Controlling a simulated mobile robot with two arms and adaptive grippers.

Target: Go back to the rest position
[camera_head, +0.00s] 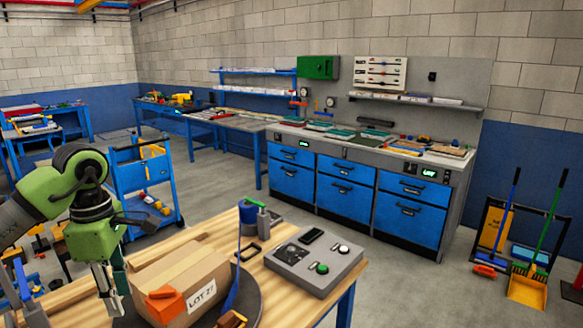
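My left gripper (110,285) hangs fingers-down from the green and grey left arm at the lower left. It is close beside the left side of a cardboard box (185,276) labelled "LOT 27". I cannot tell whether its fingers touch the box or how far apart they are. The box stands on a dark round plate (252,295) on the wooden table (203,232). An orange block (165,304) shows at the front of the box. My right gripper is not in view.
A grey control box (315,265) with buttons stands on the table's right, near a blue upright (241,250). A blue cart (143,185) stands behind my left arm. Blue cabinets (345,190) line the back. Open floor lies between table and cabinets.

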